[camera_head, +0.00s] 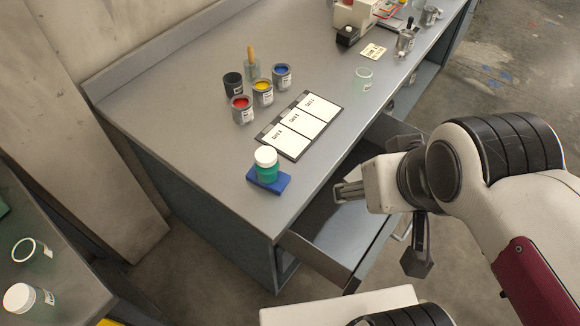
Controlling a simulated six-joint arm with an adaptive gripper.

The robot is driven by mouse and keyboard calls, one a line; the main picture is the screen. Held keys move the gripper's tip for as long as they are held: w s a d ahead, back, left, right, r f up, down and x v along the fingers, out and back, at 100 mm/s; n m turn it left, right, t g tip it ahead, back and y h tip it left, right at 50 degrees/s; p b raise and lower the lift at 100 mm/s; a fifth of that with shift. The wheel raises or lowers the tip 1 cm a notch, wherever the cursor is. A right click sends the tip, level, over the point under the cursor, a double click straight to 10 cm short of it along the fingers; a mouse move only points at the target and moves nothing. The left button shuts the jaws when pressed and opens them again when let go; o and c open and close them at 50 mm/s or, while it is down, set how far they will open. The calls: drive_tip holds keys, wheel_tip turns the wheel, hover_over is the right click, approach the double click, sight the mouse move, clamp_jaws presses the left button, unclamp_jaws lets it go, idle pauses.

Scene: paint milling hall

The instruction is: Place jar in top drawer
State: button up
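A jar (266,166) with teal-green contents and a white lid stands upright on a small blue block (284,182) near the bench's front edge. The top drawer (318,256) is pulled out below the bench top. Its visible inside looks empty, and my arm hides its right part. My gripper (342,191) overlaps the open drawer in this view, right of the jar and apart from it. Its metal fingertips point left, with no object visible at them. They are too small to tell whether they are open.
Paint cans (242,109), a brush in a glass (252,66) and a labelled card board (300,126) stand behind the jar. A clear glass (362,79) stands farther right. Another white-lidded jar (22,298) is on the left table. Bare bench top lies left of the jar.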

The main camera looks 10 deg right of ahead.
sight(14, 300)
idle(0.4)
